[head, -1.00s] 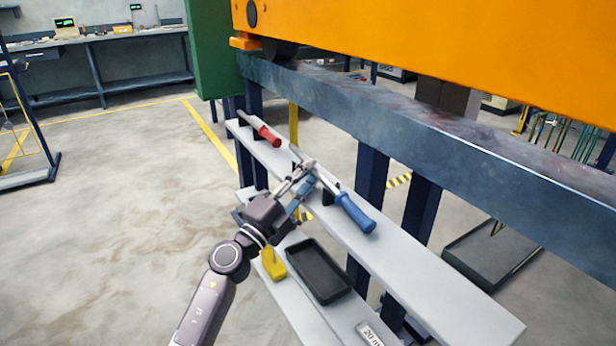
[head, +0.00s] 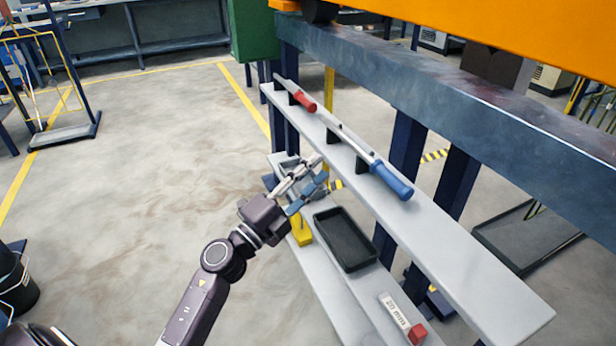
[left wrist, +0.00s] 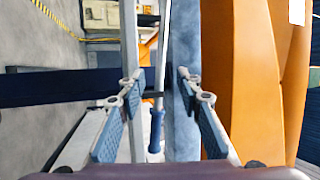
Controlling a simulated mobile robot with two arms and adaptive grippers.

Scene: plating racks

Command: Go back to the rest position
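My left gripper (head: 316,176) is beside the left edge of the upper grey shelf (head: 440,232) in the head view. In the left wrist view its two fingers (left wrist: 162,88) stand apart with nothing between the pads, so it is open. A blue-handled tool (head: 392,181) lies on black holders on the upper shelf, apart from the gripper. Its blue handle also shows in the left wrist view (left wrist: 156,130), beyond the fingers. A red-handled tool (head: 305,100) lies on holders farther back on the same shelf. My right gripper is not in view.
A dark blue beam (head: 450,110) and an orange machine (head: 480,25) stand at right. The floor (head: 150,170) at left is mostly clear.

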